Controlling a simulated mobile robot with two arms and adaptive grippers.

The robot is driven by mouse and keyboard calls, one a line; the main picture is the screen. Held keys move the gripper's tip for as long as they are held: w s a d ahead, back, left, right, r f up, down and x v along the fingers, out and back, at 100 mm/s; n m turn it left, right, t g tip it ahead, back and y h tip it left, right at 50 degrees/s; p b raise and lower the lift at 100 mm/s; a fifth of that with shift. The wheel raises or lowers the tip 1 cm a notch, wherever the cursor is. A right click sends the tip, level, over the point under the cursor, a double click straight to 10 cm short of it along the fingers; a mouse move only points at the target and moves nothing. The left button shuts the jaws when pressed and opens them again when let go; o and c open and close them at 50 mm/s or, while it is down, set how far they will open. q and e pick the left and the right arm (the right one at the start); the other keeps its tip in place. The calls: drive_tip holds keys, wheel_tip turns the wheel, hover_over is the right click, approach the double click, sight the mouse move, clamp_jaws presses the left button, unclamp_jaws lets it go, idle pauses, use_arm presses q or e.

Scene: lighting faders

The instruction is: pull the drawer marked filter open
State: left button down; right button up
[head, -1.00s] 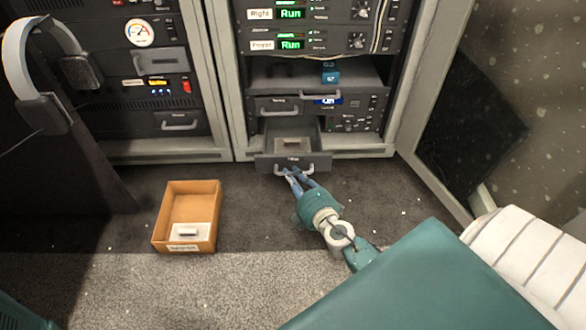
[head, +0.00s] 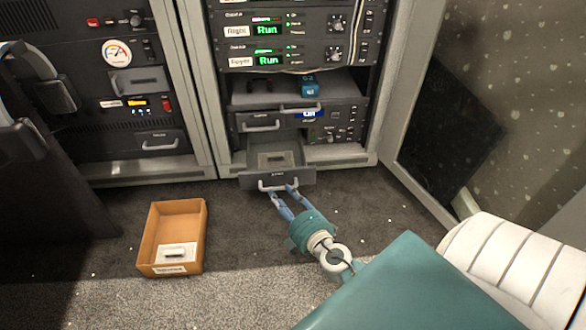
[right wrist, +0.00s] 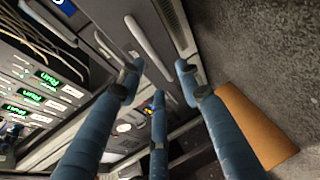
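A dark grey drawer (head: 250,181) at the bottom of the middle rack stands pulled out, with a pale flat item (head: 272,159) inside. Its front label is too small to read surely. Its pale bar handle (head: 278,186) faces me. My right gripper (head: 283,191) is open at this handle, with its blue fingers spread to either side and nothing clearly gripped. In the right wrist view a handle bar (right wrist: 148,47) shows just beyond the parted fingers (right wrist: 158,82).
An open orange-brown box (head: 149,232) with a pale item inside stands on the floor to the left. A shut drawer (head: 255,119) lies just above the open one. A blue tagged object (head: 309,86) sits on the shelf.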

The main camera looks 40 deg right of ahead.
drive_tip(key=v, duration=0.8)
drive_tip(key=shift+s, duration=0.3)
drive_tip(key=shift+a, duration=0.1)
